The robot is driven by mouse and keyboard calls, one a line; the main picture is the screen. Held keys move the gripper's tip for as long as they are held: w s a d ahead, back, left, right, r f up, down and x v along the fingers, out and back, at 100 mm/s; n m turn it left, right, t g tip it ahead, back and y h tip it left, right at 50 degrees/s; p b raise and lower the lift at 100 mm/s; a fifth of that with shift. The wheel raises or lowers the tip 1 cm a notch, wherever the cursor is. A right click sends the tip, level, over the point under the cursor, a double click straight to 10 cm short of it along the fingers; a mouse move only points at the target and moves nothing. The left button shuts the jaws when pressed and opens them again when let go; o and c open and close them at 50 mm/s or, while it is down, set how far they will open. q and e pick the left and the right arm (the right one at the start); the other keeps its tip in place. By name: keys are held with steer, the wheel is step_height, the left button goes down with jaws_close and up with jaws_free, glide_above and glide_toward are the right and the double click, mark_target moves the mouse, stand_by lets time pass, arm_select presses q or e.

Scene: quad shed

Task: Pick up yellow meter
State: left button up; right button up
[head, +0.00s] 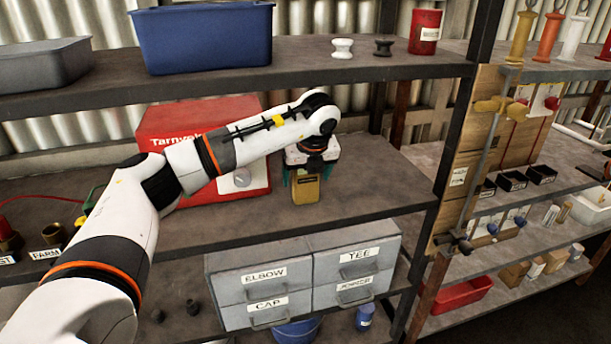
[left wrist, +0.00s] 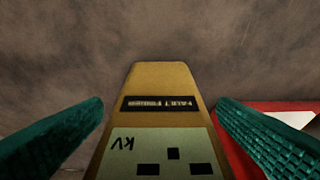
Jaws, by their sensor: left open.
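The yellow meter (head: 305,190) stands on the middle shelf in front of the red box. In the left wrist view the meter (left wrist: 160,88) fills the middle, with a dark label and a pale green display marked kV. My left gripper (head: 306,178) is at the meter, its teal fingers one on each side. In the left wrist view the fingers of the gripper (left wrist: 160,106) are apart, with visible gaps between them and the meter's upper part. The lower part of the meter is cut off in that view. My right gripper is not seen.
The red box (head: 262,185) stands close behind and left of the meter. The upper shelf (head: 300,62) lies above my arm. Grey labelled drawers (head: 305,275) stand below. The middle shelf (head: 375,190) is clear to the meter's right, up to a dark post (head: 452,150).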

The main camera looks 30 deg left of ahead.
arm_select(q)
steer(key=shift+f, duration=0.15)
steer(key=c, duration=1.2)
steer(key=shift+o, duration=0.2)
